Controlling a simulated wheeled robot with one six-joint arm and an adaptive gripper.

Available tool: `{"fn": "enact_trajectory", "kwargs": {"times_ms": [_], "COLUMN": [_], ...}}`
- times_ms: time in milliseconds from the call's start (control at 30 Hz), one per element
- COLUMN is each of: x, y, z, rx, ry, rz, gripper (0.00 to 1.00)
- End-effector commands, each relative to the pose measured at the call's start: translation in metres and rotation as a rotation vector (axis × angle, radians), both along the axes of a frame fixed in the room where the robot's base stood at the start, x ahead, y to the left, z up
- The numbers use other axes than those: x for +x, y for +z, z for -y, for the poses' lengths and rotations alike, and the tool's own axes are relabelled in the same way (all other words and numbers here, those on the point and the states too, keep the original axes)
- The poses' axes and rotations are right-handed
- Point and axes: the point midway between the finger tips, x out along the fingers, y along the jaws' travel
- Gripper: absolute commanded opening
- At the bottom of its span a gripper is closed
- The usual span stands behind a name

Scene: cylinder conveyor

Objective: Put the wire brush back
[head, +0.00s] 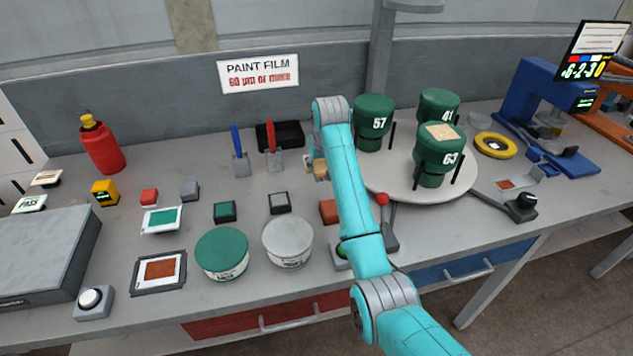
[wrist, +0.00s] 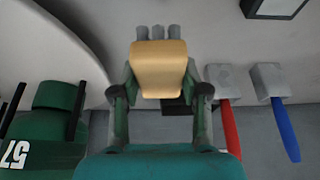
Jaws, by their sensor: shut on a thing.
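The wire brush has a tan wooden block (wrist: 160,68) with grey bristle tufts (wrist: 158,32) at its far end in the wrist view. My gripper (wrist: 160,92) is shut on the block, one finger on each side. In the head view the brush (head: 319,169) shows as a small tan piece beside my arm, above the bench and left of the round turntable. My gripper is mostly hidden there behind my arm. A black tray (head: 281,136) lies at the back of the bench, left of my arm.
Scrapers with a red handle (head: 271,146) and a blue handle (head: 237,151) stand by the tray. Green numbered pots, including 57 (head: 373,122), stand on the grey turntable (head: 400,183) to the right. Round tins (head: 288,242) and small blocks lie in front.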

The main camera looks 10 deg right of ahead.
Motion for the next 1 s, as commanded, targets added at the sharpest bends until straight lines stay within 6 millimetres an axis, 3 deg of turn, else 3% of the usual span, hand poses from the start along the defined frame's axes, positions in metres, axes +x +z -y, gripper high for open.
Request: {"fn": "enact_trajectory", "kwargs": {"times_ms": [500, 867, 900, 1000], "x": [0.0, 0.0, 0.0, 0.0], "y": [-0.059, -0.062, -0.063, -0.063], "z": [0.0, 0.0, 0.0, 0.0], "rx": [0.0, 0.0, 0.0, 0.0], "ry": [0.0, 0.0, 0.0, 0.0], "rz": [0.0, 0.0, 0.0, 0.0], "gripper": [0.06, 0.06, 0.47, 0.7]}}
